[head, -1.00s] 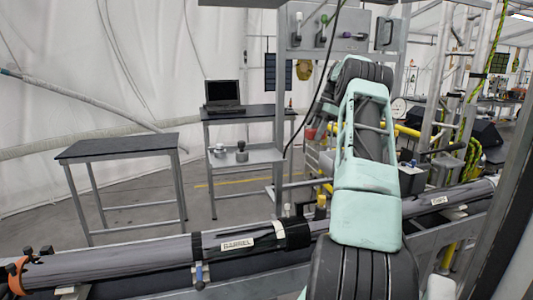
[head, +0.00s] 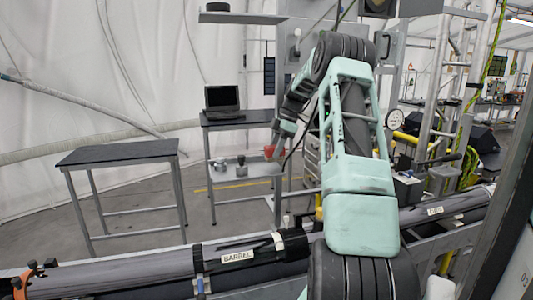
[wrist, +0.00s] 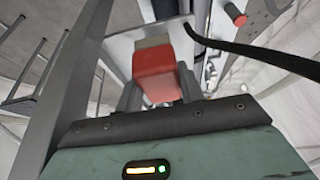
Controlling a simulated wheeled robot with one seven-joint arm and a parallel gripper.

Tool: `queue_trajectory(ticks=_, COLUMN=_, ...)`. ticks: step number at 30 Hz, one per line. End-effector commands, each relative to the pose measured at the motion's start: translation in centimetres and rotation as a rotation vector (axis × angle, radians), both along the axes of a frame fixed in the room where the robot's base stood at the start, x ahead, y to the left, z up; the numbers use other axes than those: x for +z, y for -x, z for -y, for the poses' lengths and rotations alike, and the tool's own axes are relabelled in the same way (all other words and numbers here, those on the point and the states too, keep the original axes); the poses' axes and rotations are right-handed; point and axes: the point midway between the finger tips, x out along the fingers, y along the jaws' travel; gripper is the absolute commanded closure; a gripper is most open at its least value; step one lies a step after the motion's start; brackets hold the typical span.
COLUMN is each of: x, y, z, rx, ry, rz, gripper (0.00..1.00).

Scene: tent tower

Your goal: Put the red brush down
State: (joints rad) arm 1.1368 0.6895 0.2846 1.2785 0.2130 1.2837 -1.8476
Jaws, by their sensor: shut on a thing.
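The red brush (wrist: 157,72) shows in the wrist view as a red block with a tan end. My gripper (wrist: 158,88) is shut on it, with a dark finger on either side. In the head view the red brush (head: 270,151) is a small red patch at the end of my arm. It is held in the air in front of the grey rack, at the right of the laptop table (head: 240,117). Most of my gripper is too small to make out there.
A bare dark-topped table (head: 118,152) stands at the left. The laptop (head: 222,100) and a lower shelf with small grey pots (head: 241,165) are near the brush. The long barrel (head: 155,262) crosses the foreground. A black cable (wrist: 250,48) passes close by in the wrist view.

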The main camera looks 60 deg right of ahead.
Motion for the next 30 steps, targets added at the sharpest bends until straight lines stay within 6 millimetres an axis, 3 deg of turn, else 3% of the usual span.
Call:
queue_trajectory(ticks=9, x=0.2, y=-2.3, z=-2.8, rx=0.002, ry=-0.002, rz=-0.003, gripper=0.8)
queue_trajectory(ticks=15, x=-2.5, y=-2.1, z=-2.5, rx=0.0, ry=-0.003, rz=0.0, gripper=0.8)
queue_trajectory(ticks=23, x=-3.2, y=-2.1, z=-2.5, rx=0.001, ry=0.001, rz=0.001, gripper=0.8)
queue_trajectory(ticks=24, x=-3.2, y=-2.1, z=-2.5, rx=0.001, ry=0.001, rz=0.001, gripper=0.54)
queue_trajectory(ticks=25, x=-3.2, y=-2.1, z=-2.5, rx=0.001, ry=0.001, rz=0.001, gripper=0.46)
queue_trajectory(ticks=26, x=-3.2, y=-2.1, z=-2.5, rx=0.001, ry=0.001, rz=0.001, gripper=0.4)
queue_trajectory(ticks=30, x=-3.2, y=-2.1, z=-2.5, rx=0.001, ry=0.001, rz=0.001, gripper=0.4)
